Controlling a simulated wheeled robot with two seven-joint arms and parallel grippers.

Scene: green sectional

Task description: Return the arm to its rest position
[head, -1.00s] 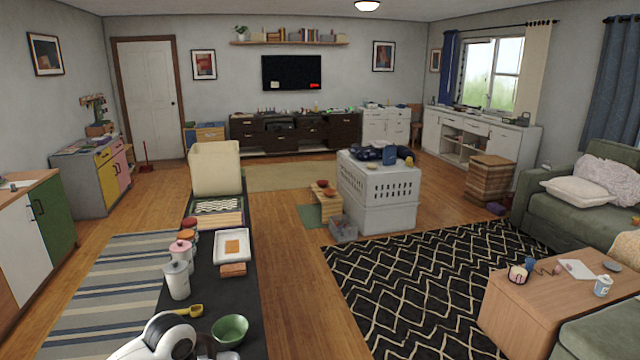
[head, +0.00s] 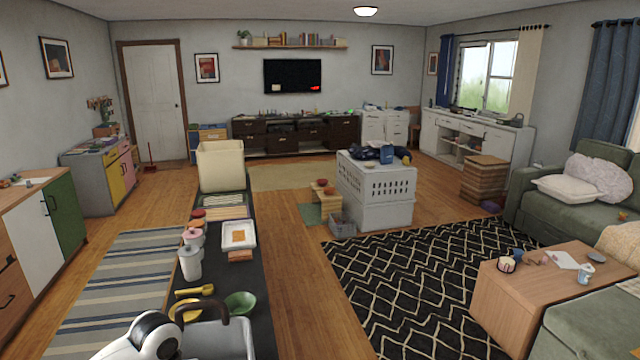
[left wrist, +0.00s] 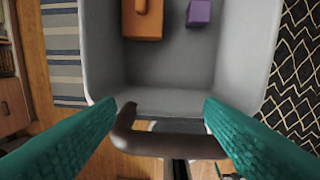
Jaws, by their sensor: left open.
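My left arm (head: 150,337) is white and comes in at the bottom left of the head view, over the near end of the dark counter (head: 250,275). In the left wrist view my left gripper (left wrist: 169,104) has two teal fingers spread wide, with nothing held between them. The fingertips are at the near rim of a grey bin (left wrist: 170,100), by its dark brown handle (left wrist: 165,146). I cannot tell whether they touch it. In the head view the fingers are not clearly visible. My right gripper is not in view.
The bin holds an orange-brown block (left wrist: 142,25) and a purple block (left wrist: 199,12). A green bowl (head: 240,303), yellow scoop (head: 193,291), white canister (head: 190,263) and white tray (head: 239,235) stand on the counter. Wooden floor (head: 290,300) is clear to its right.

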